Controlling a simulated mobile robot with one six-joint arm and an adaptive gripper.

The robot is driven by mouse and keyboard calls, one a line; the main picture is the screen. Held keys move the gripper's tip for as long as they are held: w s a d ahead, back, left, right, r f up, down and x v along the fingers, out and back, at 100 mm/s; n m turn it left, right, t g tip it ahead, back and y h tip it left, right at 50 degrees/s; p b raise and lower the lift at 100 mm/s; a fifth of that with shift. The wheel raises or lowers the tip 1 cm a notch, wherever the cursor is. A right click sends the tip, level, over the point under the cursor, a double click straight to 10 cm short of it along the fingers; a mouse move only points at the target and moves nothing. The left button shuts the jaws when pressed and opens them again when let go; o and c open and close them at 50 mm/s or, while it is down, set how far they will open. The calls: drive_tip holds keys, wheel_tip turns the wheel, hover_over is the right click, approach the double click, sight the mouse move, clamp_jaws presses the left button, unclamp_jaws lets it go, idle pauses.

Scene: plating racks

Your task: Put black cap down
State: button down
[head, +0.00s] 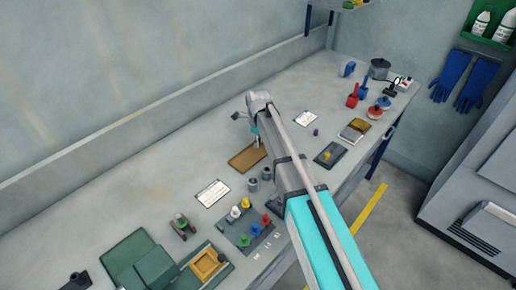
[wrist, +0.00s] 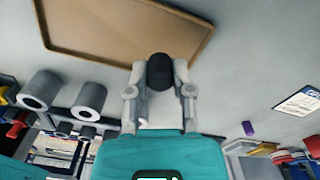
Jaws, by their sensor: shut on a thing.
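A black cap (wrist: 160,72) is held between the two fingers of my gripper (wrist: 160,80) in the wrist view. The fingers are shut on its sides. A brown shallow tray (wrist: 92,48) with a raised rim lies beyond the cap in the wrist view. In the head view the tray (head: 239,162) lies on the grey bench, and my gripper (head: 256,139) is over or near its far right part. I cannot tell the cap's height above the tray. The cap is not clearly visible in the head view.
Two grey hollow cylinders (head: 252,184) (head: 266,172) stand close to the tray. A dark plate with coloured knobs (head: 243,228), a white card (head: 213,193) and a dark pad (head: 330,154) lie nearby. A small purple piece (head: 316,132) stands to the right. The bench behind the tray is clear.

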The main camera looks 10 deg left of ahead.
sight(258, 151)
drive_tip(key=shift+f+b, duration=1.1)
drive_tip(key=shift+f, duration=0.35)
drive_tip(key=shift+f, duration=0.1)
drive_tip(key=c, duration=0.5)
unclamp_jaws()
wheel_tip(258, 151, up, 12)
drive_tip(key=p, duration=1.2)
drive_tip(key=shift+d, duration=0.1)
drive_tip(key=s+d+n, duration=0.6)
drive_tip(key=d, duration=0.4)
drive_tip(key=s+d+n, duration=0.6)
drive_tip(key=d+n, duration=0.1)
drive_tip(key=d, duration=0.3)
drive_tip(key=s+d+n, duration=0.6)
drive_tip(key=d+n, duration=0.1)
drive_tip(key=d, duration=0.3)
drive_tip(key=shift+s, duration=0.4)
